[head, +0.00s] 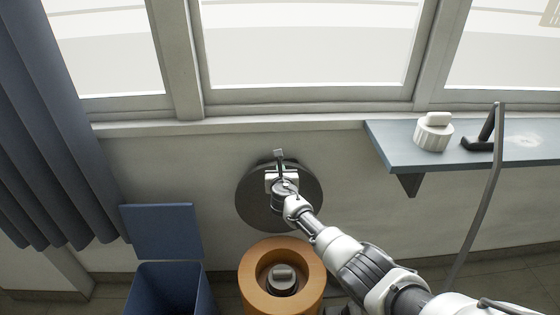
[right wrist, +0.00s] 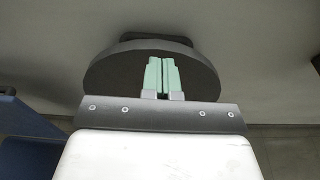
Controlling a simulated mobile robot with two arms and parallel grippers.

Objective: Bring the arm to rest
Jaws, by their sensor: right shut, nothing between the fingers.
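My right arm reaches in from the lower right in the head view, with its right gripper (head: 279,156) in front of a dark round disc (head: 250,200) on the wall below the window. In the right wrist view the gripper's two pale green fingers (right wrist: 161,75) are side by side and shut, with nothing between them. The dark disc (right wrist: 110,72) is behind the fingers there; I cannot tell whether they touch it. My left gripper is in neither view.
A blue curtain (head: 50,140) hangs at left.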

